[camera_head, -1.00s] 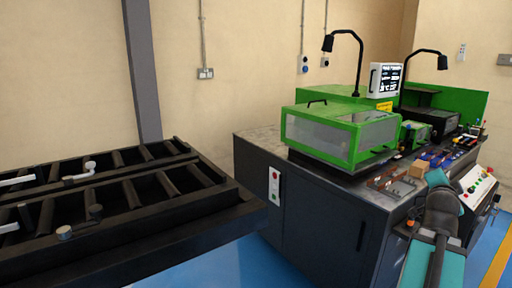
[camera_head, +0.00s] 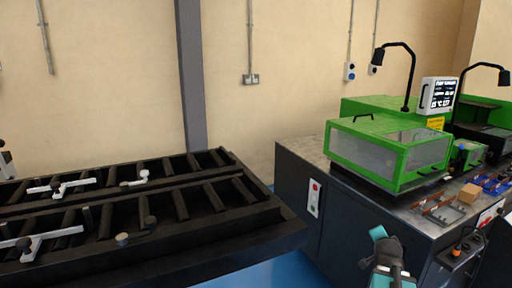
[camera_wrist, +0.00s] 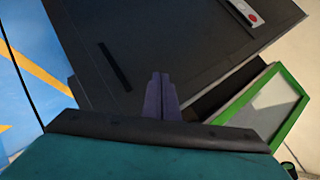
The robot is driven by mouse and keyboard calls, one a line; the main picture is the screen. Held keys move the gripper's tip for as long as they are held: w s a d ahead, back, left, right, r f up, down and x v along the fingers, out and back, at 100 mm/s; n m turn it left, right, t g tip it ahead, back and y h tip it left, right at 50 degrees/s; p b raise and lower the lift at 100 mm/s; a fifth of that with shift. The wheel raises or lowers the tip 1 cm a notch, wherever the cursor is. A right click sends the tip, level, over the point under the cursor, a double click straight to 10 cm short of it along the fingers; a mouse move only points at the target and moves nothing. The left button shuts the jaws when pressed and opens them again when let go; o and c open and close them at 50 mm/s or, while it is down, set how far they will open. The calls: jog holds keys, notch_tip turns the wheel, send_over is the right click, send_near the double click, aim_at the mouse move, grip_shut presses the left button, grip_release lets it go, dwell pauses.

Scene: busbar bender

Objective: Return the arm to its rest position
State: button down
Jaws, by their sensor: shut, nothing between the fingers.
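My gripper shows in the wrist view (camera_wrist: 161,98), its two narrow fingers together with nothing between them. Behind the fingers in that view is the dark cabinet (camera_wrist: 130,40) of the bending machine, seen tilted. In the head view my teal and black arm stands at the bottom, in front of the cabinet (camera_head: 345,225); I cannot make out the fingers there. The green machine hood (camera_head: 385,150) with its clear window sits on the cabinet top, beyond my arm.
A black roller table (camera_head: 130,215) with white stops fills the left. Blue floor (camera_head: 265,270) shows between it and the cabinet.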

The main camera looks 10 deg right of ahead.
jog(key=a+f+n+g+y+p, duration=0.3)
jog(key=a+f+n+y+p, duration=0.15)
jog(key=a+f, duration=1.7)
jog(key=s+a+f+n+g+y+p, duration=0.1)
jog(key=s+a+f+n+g, duration=0.1)
jog(key=s+a+f, duration=0.4)
jog(key=s+a+f+n+g+y+p, duration=0.1)
jog(key=s+a+f+n+g, duration=0.1)
jog(key=s+a+f, duration=0.45)
jog(key=s+a+f+n+g+p, duration=0.1)
jog(key=s+a+n+g, duration=0.2)
jog(key=s, duration=0.7)
jog(key=s+a+f+n+g+p, duration=0.1)
jog(key=s+a+n+g, duration=0.3)
jog(key=s, duration=0.7)
jog(key=a+n+y, duration=0.1)
jog(key=a+n, duration=0.1)
jog(key=shift+a+f, duration=0.2)
jog(key=shift+a, duration=0.15)
